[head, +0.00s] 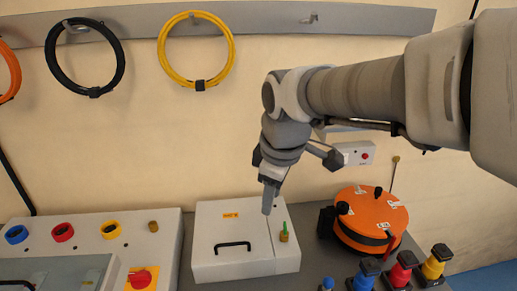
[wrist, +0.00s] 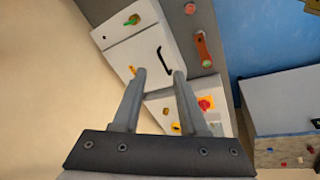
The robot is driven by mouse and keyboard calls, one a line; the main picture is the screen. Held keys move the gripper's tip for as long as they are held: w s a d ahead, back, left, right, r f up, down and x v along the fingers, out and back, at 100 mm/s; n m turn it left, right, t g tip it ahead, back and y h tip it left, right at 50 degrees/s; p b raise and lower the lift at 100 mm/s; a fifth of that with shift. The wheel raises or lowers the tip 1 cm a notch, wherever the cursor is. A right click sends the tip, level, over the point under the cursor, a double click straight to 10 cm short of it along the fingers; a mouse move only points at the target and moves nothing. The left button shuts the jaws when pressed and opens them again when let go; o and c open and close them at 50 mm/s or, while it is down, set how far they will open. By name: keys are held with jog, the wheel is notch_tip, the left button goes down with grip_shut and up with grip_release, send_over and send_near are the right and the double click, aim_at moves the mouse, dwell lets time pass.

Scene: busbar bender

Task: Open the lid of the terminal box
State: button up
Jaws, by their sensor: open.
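The white terminal box (head: 245,268) stands on the bench below my gripper in the head view. Its lid (head: 212,228) lies flat and closed, with a black bar handle (head: 233,245) near the front edge and an orange label at the back. A brass and green knob (head: 284,234) sits on the narrow strip right of the lid. My gripper (head: 268,201) is above the box's back right part, pointing down, apart from the handle. In the wrist view my gripper (wrist: 160,73) is open with nothing between its fingers; the handle (wrist: 164,61) shows beyond the fingertips.
An orange round reel (head: 370,220) stands right of the box, with blue, red and yellow terminals (head: 402,268) before it. A white panel (head: 90,240) with coloured rings and a red knob (head: 140,279) is on the left. Cable coils (head: 196,52) hang on the wall.

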aim_at(230, 245)
jog(key=w+a+f+n, duration=0.35)
jog(key=a+n, duration=0.25)
jog(key=a, duration=0.4)
jog(key=shift+g+h, duration=0.4)
jog(key=w+f, duration=0.1)
jog(key=f, duration=0.5)
jog(key=w+f, duration=0.1)
jog(key=f, duration=0.4)
jog(key=f+b, duration=0.1)
jog(key=f, duration=0.5)
jog(key=shift+w+a+f, duration=0.2)
jog(key=shift+w+f, duration=0.1)
jog(key=shift+w, duration=0.1)
jog(key=shift+c, duration=0.2)
grip_shut()
